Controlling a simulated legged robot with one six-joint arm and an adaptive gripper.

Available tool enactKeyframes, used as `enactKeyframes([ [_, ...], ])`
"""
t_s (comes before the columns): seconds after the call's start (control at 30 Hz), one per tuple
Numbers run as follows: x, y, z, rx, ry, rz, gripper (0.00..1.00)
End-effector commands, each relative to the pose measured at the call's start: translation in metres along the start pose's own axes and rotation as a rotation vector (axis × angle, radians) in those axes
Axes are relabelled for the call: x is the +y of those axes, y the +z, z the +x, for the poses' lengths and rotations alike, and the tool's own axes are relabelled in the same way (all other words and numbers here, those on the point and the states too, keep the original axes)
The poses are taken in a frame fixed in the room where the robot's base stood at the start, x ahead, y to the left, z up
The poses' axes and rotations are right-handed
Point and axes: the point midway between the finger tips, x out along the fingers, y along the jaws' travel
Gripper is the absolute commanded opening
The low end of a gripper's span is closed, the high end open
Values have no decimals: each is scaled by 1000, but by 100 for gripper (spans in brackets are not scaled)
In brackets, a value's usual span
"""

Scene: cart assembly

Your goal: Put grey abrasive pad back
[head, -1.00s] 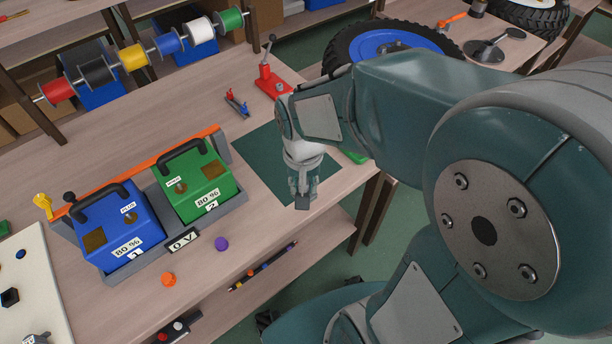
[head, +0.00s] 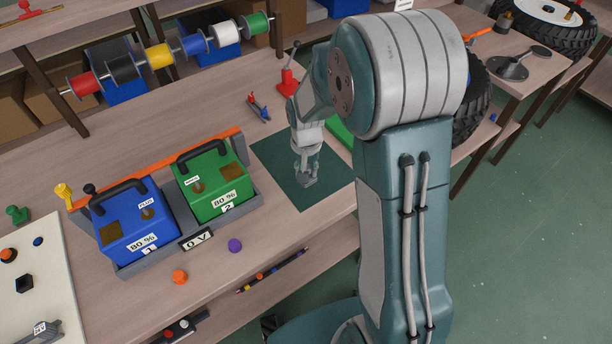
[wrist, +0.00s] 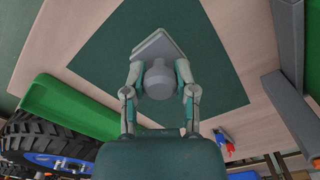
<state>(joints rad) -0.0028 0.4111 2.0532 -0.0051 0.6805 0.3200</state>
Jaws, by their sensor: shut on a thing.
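The grey abrasive pad (wrist: 157,47) is a grey block between my gripper's fingertips, under a rounded grey part (wrist: 160,80). My gripper (wrist: 160,70) is shut on it, one finger on each side. In the head view my gripper (head: 306,170) points down over the dark green mat (head: 279,172), and the pad (head: 310,182) shows small at its tips. The mat also fills the middle of the wrist view (wrist: 105,48). I cannot tell whether the pad touches the mat.
A green tray (head: 340,132) lies beside the mat, partly hidden by my arm. A red lever tool (head: 288,84) and small red-blue pliers (head: 259,107) stand behind. Blue (head: 135,235) and green (head: 212,190) battery boxes sit left. Orange (head: 180,276) and purple (head: 235,245) knobs lie in front.

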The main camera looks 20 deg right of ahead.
Motion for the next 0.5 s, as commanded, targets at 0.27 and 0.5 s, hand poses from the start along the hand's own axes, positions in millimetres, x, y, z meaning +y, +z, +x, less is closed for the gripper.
enactKeyframes([
  [0.27, -1, -4, 34, -3, 1, 0, 0],
  [0.5, -1, -4, 35, 0, 0, 0, 0],
])
